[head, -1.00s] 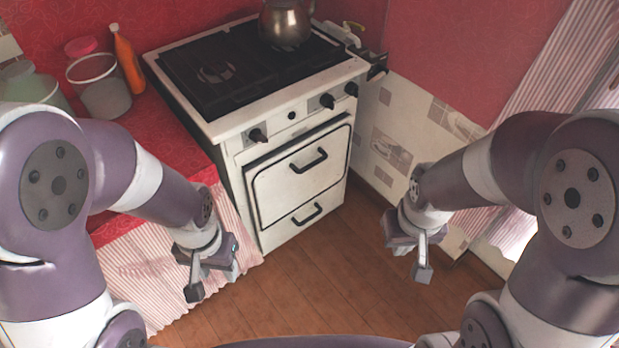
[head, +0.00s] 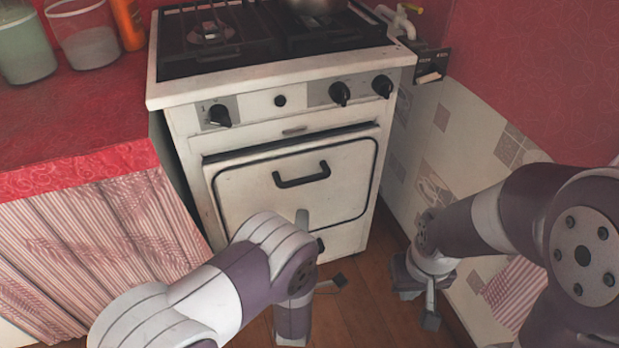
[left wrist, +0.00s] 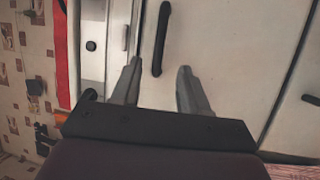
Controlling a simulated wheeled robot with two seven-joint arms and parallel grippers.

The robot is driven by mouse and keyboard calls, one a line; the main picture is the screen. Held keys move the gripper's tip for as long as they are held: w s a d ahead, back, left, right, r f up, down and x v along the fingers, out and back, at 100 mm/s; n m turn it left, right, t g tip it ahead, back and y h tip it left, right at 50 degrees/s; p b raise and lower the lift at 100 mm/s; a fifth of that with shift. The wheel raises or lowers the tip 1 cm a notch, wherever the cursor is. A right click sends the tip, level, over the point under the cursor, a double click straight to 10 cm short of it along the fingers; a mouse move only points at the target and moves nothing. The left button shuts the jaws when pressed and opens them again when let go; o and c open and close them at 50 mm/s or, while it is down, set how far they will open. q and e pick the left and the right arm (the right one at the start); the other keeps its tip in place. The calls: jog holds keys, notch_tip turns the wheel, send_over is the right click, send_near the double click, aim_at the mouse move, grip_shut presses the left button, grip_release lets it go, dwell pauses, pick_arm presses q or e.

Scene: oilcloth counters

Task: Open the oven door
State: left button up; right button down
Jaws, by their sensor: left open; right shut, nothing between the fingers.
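The white oven door (head: 245,190) is closed on the front of the stove (head: 175,120). Its dark bar handle (head: 302,175) is near the door's top middle. My left gripper (head: 320,252) is open and empty in front of the door, below the handle in the head view, partly hidden by my arm. In the left wrist view the picture is turned sideways; the door handle (left wrist: 162,38) lies ahead of the left gripper (left wrist: 159,66), in line with the gap between its fingers, not visibly touched. My right gripper (head: 418,302) is shut and empty, right of the stove.
A lower handle (left wrist: 310,99) shows at the right of the left wrist view. Black knobs (head: 340,94) line the stove front. A kettle (head: 318,4) stands on top. A red counter (head: 80,130) with jars is at left; a tiled wall (head: 460,150) is at right.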

aim_at(305, 177)
pick_arm(q)
jog(key=b+x, duration=0.1)
jog(key=x, duration=0.5)
jog(key=b+x, duration=0.2)
jog(key=x, duration=0.3)
jog(key=shift+w+f, duration=0.15)
jog(key=shift+w, duration=0.25)
jog(key=shift+w+r, duration=0.2)
jog(key=shift+w, duration=0.2)
grip_shut()
